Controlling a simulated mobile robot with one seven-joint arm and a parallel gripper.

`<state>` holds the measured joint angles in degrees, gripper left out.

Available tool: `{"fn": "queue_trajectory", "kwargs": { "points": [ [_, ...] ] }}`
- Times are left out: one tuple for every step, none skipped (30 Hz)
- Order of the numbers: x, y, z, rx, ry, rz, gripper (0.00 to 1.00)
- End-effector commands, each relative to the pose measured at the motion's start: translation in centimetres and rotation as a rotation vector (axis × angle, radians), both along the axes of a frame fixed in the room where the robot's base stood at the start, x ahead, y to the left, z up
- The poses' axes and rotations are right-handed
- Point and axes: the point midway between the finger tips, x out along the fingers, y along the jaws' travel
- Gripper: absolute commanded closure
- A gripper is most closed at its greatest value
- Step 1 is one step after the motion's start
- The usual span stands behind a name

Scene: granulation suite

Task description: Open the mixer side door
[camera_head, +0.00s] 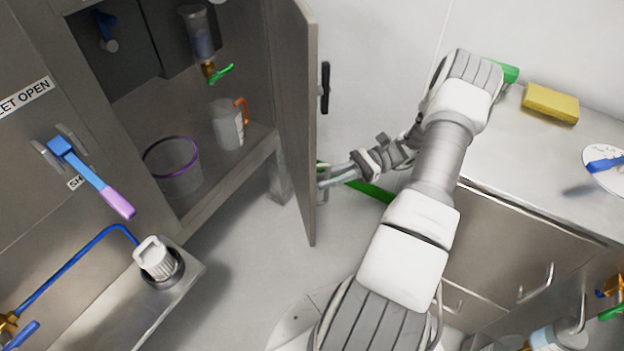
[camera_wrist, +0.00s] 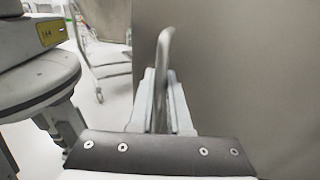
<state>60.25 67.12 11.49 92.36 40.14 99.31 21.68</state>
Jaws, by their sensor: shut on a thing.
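The mixer side door (camera_head: 290,110) stands swung wide open, seen nearly edge-on in the head view, with the cabinet interior exposed on its left. In the wrist view its flat grey outer face (camera_wrist: 240,80) fills the right side. My gripper (camera_head: 326,177) is at the lower outer side of the door. In the wrist view my gripper (camera_wrist: 163,100) is shut on a curved grey metal handle (camera_wrist: 165,50), which stands up between the two fingers.
Inside the cabinet are a bucket with a purple rim (camera_head: 172,166) and a jug with an orange handle (camera_head: 229,123). A black latch handle (camera_head: 325,88) sits higher on the door. A counter at right holds a yellow sponge (camera_head: 551,103). Bare floor lies below the door.

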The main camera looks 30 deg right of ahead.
Motion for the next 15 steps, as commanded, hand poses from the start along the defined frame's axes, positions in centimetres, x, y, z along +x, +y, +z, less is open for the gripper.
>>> {"fn": "queue_trajectory", "kwargs": {
  "points": [
    [-0.16,-0.27,-0.06,0.0,0.001,0.003,1.0],
    [-0.22,-0.38,-0.06,0.0,0.001,0.005,1.0],
    [-0.28,-0.49,-0.06,0.0,0.001,0.006,1.0],
    [-0.32,-0.56,-0.06,0.0,0.001,0.007,1.0],
    [-0.35,-0.62,-0.06,0.0,0.001,0.008,1.0],
    [-0.38,-0.67,-0.05,0.0,0.001,0.008,1.0],
    [-0.4,-0.7,-0.05,0.0,0.001,0.009,1.0],
    [-0.41,-0.72,-0.05,0.0,0.001,0.009,1.0],
    [-0.41,-0.73,-0.04,0.0,0.001,0.009,1.0],
    [-0.42,-0.73,-0.04,0.0,0.001,0.009,1.0],
    [-0.42,-0.74,-0.04,0.0,0.001,0.009,1.0],
    [-0.42,-0.73,-0.04,0.0,0.001,0.009,1.0],
    [-0.42,-0.73,-0.04,0.0,0.001,0.009,1.0],
    [-0.42,-0.73,-0.04,0.0,0.001,0.009,1.0],
    [-0.41,-0.73,-0.04,0.0,0.001,0.009,1.0]
  ]
}}
